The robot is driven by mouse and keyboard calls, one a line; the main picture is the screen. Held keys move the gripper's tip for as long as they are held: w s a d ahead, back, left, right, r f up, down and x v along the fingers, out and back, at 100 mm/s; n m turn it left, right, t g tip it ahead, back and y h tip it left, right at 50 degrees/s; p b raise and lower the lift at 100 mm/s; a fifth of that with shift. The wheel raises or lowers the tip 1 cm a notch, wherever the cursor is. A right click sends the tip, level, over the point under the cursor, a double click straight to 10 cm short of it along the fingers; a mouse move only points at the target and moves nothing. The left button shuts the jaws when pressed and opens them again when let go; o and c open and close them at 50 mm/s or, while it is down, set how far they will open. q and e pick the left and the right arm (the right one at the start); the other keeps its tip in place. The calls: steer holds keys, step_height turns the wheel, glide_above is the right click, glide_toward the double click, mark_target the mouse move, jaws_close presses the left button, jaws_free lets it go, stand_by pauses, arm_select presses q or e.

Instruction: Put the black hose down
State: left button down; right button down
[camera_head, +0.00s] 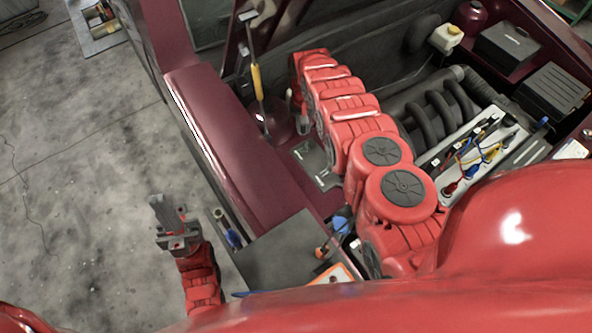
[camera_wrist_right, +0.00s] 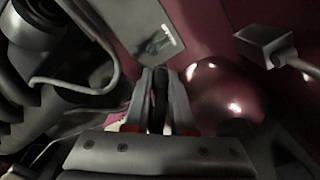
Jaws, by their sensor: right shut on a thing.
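My right gripper (camera_wrist_right: 158,72) shows in the right wrist view with its two grey fingers closed on a narrow black piece (camera_wrist_right: 158,98), which looks like part of the black hose. Most of the hose is hidden, and I cannot tell whether the held part touches anything. In the head view my right arm reaches into the engine bay, and its gripper is mostly hidden behind the arm. My left gripper (camera_head: 174,226) is over the grey floor, left of the car. Its jaw gap is not clear, and I see nothing in it.
A dark red round thing (camera_wrist_right: 222,90) is close to the right fingers, with a grey block-headed tool (camera_wrist_right: 265,45) beyond. The left floor is mostly clear.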

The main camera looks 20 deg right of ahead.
steer(key=a, duration=0.1)
steer(key=n, duration=0.3)
glide_above(295, 175)
step_height(295, 175, down, 7)
steer(key=p, duration=0.3)
steer(key=shift+f+p, duration=0.5)
steer(key=shift+f, duration=1.05)
steer(key=shift+f, duration=0.1)
steer(key=c, duration=1.2)
jaws_free()
steer(key=shift+f, duration=0.1)
steer(key=o, duration=0.4)
steer(key=shift+o, duration=0.2)
